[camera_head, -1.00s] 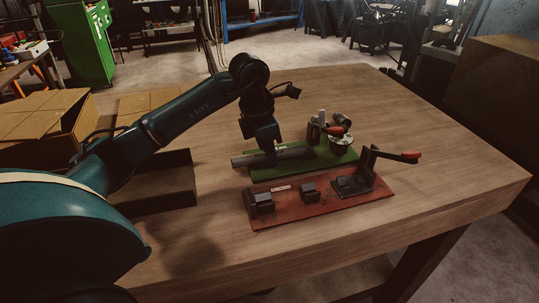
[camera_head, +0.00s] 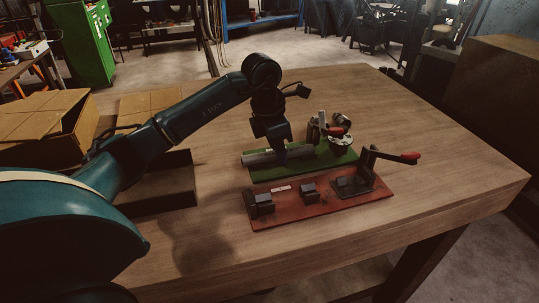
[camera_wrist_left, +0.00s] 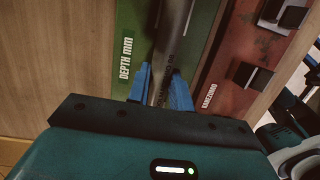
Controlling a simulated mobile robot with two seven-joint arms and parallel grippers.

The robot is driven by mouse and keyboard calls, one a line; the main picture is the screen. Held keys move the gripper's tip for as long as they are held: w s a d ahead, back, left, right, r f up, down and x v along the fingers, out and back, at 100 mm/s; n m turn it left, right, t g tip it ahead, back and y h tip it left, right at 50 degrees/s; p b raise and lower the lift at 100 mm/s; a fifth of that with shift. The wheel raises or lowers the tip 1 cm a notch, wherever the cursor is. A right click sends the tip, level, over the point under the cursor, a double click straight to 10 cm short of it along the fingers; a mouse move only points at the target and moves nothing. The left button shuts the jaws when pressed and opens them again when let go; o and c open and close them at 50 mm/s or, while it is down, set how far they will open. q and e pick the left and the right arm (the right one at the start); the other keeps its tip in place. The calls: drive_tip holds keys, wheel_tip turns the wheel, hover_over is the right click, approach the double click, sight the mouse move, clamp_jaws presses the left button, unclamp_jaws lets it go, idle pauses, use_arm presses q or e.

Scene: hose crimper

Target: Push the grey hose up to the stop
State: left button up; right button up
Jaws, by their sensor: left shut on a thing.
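The grey hose (camera_head: 257,158) lies lengthwise over the green board (camera_head: 262,174), its left end sticking out past the board's left edge. My left gripper (camera_head: 281,157) reaches down from above and is shut on the hose. In the left wrist view the blue fingertips (camera_wrist_left: 160,92) sit on both sides of the hose (camera_wrist_left: 177,22). The clamp fixture with a red handle (camera_head: 336,131) stands at the board's right end. The hose's right end and any stop there are too small or hidden to make out. My right gripper is not in view.
A red board (camera_head: 285,212) with dark blocks and a red-tipped lever (camera_head: 409,156) lies in front of the green board. Open cardboard boxes (camera_head: 40,125) stand at the left. The table's right part (camera_head: 440,150) is clear.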

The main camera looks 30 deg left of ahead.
use_arm(q)
drive_tip(key=shift+w+d, duration=0.55)
drive_tip(key=shift+w, duration=0.1)
drive_tip(key=shift+w+d, duration=0.25)
drive_tip(key=shift+w, duration=0.1)
idle(0.5)
drive_tip(key=o, duration=1.7)
drive_tip(key=shift+r, duration=0.1)
